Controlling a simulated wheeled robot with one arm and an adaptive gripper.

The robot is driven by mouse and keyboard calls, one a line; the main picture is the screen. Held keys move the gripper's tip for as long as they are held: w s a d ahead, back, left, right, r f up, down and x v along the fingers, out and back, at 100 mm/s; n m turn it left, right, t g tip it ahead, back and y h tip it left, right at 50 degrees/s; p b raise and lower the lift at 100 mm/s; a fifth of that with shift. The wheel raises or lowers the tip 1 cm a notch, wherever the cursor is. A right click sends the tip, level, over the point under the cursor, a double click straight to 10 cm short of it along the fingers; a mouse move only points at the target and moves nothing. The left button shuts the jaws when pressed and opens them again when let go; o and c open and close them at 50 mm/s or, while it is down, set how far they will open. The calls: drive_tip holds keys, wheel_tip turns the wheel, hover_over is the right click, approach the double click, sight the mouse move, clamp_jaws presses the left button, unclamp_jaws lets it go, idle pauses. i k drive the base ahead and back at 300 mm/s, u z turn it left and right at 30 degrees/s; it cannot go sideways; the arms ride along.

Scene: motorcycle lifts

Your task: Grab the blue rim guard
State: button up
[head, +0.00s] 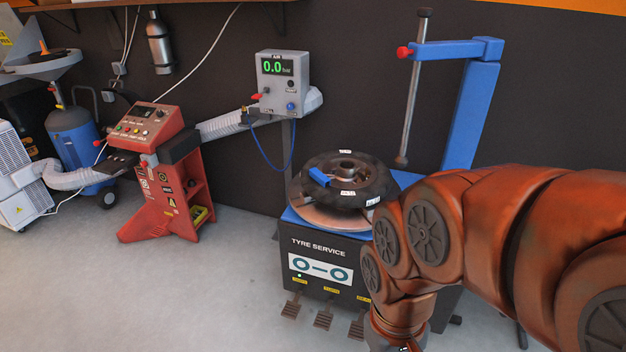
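A small blue piece (319,177), which looks like the rim guard, sits at the left edge of the wheel opening on the black tyre (375,190). The tyre lies flat on the turntable of the tyre machine (320,262). My orange arm comes in from the right and bends down in front of the machine's right side. My gripper is below the bottom edge of the picture, so its fingers are hidden. The arm is apart from the blue piece in the picture and covers part of the machine's right side.
The machine's blue post (472,115) and vertical rod (412,90) rise behind the tyre. A grey gauge box (284,82) with a blue hose stands at the back left. A red control console (165,170) stands further left. The grey floor (150,295) at front left is clear.

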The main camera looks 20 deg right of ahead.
sight(316, 175)
drive_tip(key=u, duration=0.4)
drive_tip(key=i, duration=1.05)
drive_tip(key=z, duration=0.2)
